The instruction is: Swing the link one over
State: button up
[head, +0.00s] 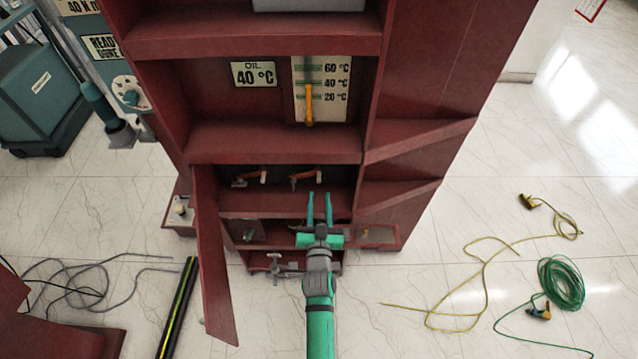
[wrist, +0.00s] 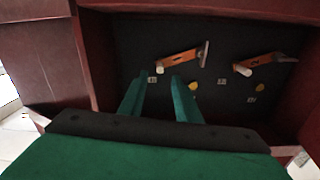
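Two orange link bars sit on the dark back panel of a low cabinet bay. In the head view one is at left (head: 250,178) and one at right (head: 305,177). The wrist view shows them too, one near the fingers (wrist: 180,58) and one farther right (wrist: 262,63). Each has a pale peg at one end and a grey bar at the other. I cannot read which one is link one. My gripper (head: 319,196) is open and empty at the bay, close to the right-hand link in the head view. In the wrist view its green fingers (wrist: 158,84) are spread apart, touching neither link.
The red cabinet door (head: 212,260) hangs open left of the bay. A shelf (head: 275,140) overhangs the bay. Small labels (wrist: 222,82) and yellow dots (wrist: 193,86) mark the panel. Cables (head: 562,285) lie on the floor at right.

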aim_at(319, 182)
jog(key=w, duration=0.6)
jog(key=shift+w, duration=0.35)
grip_shut()
